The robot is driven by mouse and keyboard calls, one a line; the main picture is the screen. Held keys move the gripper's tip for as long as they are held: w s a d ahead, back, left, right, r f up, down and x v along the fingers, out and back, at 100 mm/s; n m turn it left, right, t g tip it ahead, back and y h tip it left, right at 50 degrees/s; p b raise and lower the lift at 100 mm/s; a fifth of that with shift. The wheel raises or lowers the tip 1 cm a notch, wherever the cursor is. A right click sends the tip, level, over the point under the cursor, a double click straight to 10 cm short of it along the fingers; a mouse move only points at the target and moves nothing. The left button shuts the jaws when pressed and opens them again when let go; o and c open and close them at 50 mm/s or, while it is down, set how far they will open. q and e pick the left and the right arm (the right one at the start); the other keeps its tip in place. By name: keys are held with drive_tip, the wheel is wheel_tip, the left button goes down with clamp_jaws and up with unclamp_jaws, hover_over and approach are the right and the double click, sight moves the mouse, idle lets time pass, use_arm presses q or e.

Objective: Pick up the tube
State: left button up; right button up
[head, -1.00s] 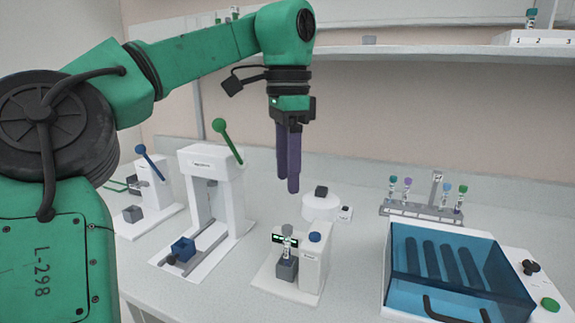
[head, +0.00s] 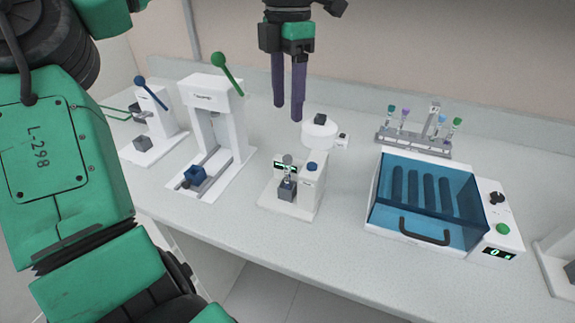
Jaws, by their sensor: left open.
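A small tube (head: 288,175) stands upright in the grey block (head: 287,189) of a small white device (head: 309,192) with a blue knob, near the middle of the bench. Several other tubes with coloured caps stand in a grey rack (head: 408,141) at the back right. The pictures do not show which one the task means. My left gripper (head: 289,112) points down with its purple fingers apart, above and behind the small device. Nothing is between the fingers. My right gripper is out of view.
A white press with a green lever (head: 212,100) and another with a blue lever (head: 153,110) stand left. A blue-lidded machine (head: 430,200) stands right, a round white device (head: 319,134) behind. The bench's front strip (head: 345,262) is clear.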

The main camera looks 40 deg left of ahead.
sight(287, 158)
use_arm(q)
wheel_tip(287, 158, down, 13)
drive_tip(key=m+p, duration=0.2)
drive_tip(key=m, duration=0.6)
drive_tip(key=shift+f+m, duration=0.1)
drive_tip(key=shift+m, duration=0.3)
drive_tip(key=shift+f, duration=0.5)
clamp_jaws()
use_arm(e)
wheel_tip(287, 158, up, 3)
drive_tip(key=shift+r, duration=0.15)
